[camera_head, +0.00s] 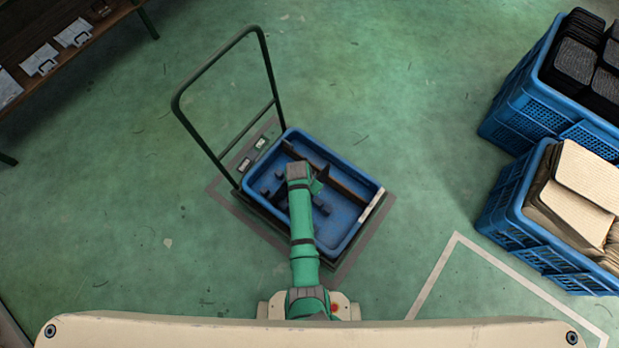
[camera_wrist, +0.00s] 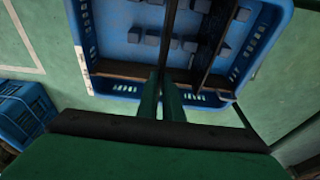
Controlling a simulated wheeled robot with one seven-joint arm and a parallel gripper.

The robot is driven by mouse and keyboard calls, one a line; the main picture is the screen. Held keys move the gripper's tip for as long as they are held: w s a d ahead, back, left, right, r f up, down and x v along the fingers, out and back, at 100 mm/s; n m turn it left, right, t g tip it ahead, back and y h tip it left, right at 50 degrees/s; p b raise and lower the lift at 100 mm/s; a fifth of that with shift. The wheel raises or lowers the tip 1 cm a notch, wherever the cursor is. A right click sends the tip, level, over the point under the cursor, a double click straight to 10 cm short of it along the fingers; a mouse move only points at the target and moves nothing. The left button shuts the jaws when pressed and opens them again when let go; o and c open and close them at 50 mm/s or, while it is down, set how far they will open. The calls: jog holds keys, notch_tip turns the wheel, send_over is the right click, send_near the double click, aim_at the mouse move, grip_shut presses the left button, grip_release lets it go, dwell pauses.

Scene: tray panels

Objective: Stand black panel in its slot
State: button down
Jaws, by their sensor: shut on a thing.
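My gripper (camera_wrist: 163,92) is shut on a thin dark panel (camera_wrist: 171,25), seen edge-on between its fingers over the tray. This looks like the black panel; whether its lower edge touches the floor I cannot tell. The blue tray (camera_head: 364,225) sits on a trolley, and its wall shows in the wrist view (camera_wrist: 82,22). Several small blue-grey blocks (camera_wrist: 152,40) stand in rows on its floor.
A brown panel (camera_wrist: 120,69) runs across the tray along one side. The trolley's handle (camera_head: 222,65) rises at upper left. Blue crates (camera_head: 520,115) (camera_head: 510,222) stand at right. Green floor surrounds the trolley.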

jog(key=shift+f, duration=0.3)
jog(key=shift+f, duration=0.1)
jog(key=s+x, duration=0.1)
jog(key=x, duration=0.5)
jog(key=shift+a+f, duration=0.2)
jog(key=shift+a, duration=0.25)
dwell(1.0)
jog(key=shift+s+f, duration=0.1)
jog(key=shift+f, duration=0.15)
jog(key=shift+s+a+x, duration=0.15)
jog(key=shift+s+x, duration=0.05)
jog(key=shift+x, duration=0.8)
jog(key=shift+s+a+x, duration=0.1)
jog(key=shift+s+x, duration=0.1)
jog(key=shift+x, duration=0.8)
jog(key=shift+a+f, duration=0.1)
jog(key=c, duration=1.8)
grip_release()
jog(key=shift+c, duration=0.2)
